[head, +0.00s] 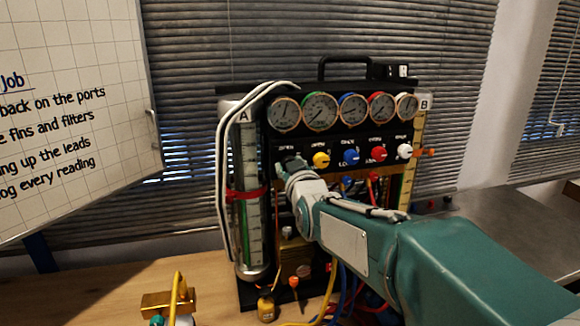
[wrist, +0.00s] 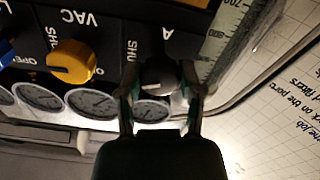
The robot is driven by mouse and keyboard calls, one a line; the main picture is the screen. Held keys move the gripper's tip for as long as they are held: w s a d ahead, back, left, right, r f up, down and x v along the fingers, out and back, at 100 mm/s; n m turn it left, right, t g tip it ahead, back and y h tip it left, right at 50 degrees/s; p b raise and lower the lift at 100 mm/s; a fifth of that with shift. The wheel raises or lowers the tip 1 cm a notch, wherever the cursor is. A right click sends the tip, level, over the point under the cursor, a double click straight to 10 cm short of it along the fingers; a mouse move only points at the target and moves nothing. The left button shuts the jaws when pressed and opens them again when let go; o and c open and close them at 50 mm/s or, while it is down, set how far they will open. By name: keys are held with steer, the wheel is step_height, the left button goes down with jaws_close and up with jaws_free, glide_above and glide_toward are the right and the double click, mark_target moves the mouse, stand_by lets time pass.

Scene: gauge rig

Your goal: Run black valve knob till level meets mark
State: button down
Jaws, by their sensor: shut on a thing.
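The black valve knob (wrist: 157,74) sits at the A end of the valve row in the wrist view. My gripper (wrist: 160,88) is shut on it, one finger on each side. In the head view my gripper (head: 290,168) reaches the left end of the row and hides the knob. The sight cylinder A (head: 250,220) stands upright at the rig's left, with a scale and a red band (head: 246,194) around it. The liquid level in it cannot be made out. Part of a scale (wrist: 226,40) also shows in the wrist view.
Yellow (head: 321,160), blue (head: 351,156), red (head: 379,154) and white (head: 404,151) knobs lie right of my gripper, below several gauges (head: 320,111). White hoses loop past cylinder A. A brass fitting (head: 165,303) and coloured hoses lie low in front. A whiteboard (head: 70,110) stands left.

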stand_by(0.3)
steer(key=shift+c, duration=1.3)
jaws_free()
steer(key=shift+a, duration=0.15)
steer(key=shift+s, duration=0.1)
steer(key=v, duration=1.1)
steer(key=shift+s, duration=0.35)
